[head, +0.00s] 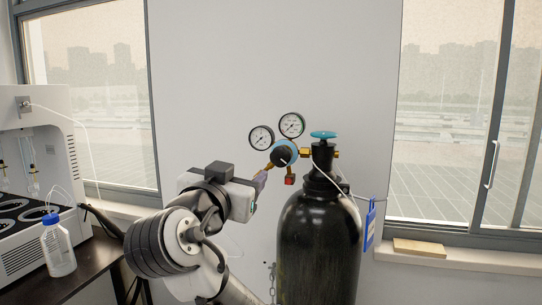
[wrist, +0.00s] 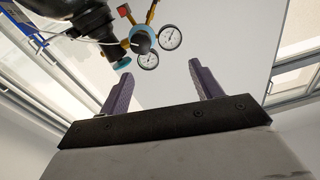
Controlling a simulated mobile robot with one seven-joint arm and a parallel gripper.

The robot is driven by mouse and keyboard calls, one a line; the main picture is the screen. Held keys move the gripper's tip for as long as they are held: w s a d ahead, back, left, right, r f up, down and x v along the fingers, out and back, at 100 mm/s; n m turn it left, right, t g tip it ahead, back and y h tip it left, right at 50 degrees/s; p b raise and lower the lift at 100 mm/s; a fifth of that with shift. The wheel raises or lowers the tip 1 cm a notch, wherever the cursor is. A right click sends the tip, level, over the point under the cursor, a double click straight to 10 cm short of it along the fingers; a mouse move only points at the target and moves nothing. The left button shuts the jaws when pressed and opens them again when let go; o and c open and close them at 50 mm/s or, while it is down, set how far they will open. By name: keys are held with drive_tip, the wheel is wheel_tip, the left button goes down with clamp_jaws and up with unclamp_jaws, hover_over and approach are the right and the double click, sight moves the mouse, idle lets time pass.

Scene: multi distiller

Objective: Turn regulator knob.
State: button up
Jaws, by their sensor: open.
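The regulator (head: 283,153) is mounted on the black gas cylinder (head: 318,245), with a dark round knob (head: 281,157) at its front and two round gauges (head: 291,125) above it. In the wrist view, which is turned over, the knob (wrist: 143,42) lies above the gap between the fingers, near the top. My gripper (head: 262,180) is left of and slightly below the knob in the head view. Its two purple fingers (wrist: 163,82) are spread with nothing between them, and they appear apart from the knob. A teal valve handwheel (head: 323,135) tops the cylinder.
A blue tag (head: 370,225) hangs on the cylinder's right side. At left, a dark table (head: 85,268) carries a white machine (head: 35,130) and a blue-capped bottle (head: 57,250). A plain wall (head: 220,60) stands behind the regulator, with windows either side.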

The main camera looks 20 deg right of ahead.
sight(279, 159)
drive_tip(key=shift+m+g+h, duration=0.4)
drive_tip(key=shift+m+g, duration=0.2)
drive_tip(key=shift+g, duration=0.1)
drive_tip(key=p+x, duration=0.1)
drive_tip(key=x, duration=0.3)
drive_tip(key=s+d+p+x, duration=0.1)
drive_tip(key=x, duration=0.3)
drive_tip(key=d+p+x, duration=0.1)
drive_tip(key=p+x, duration=0.1)
drive_tip(key=x, duration=0.3)
drive_tip(key=shift+s, duration=0.4)
drive_tip(key=shift+x, duration=0.8)
drive_tip(key=shift+f, duration=0.15)
drive_tip(key=shift+c, duration=0.3)
drive_tip(key=c, duration=0.9)
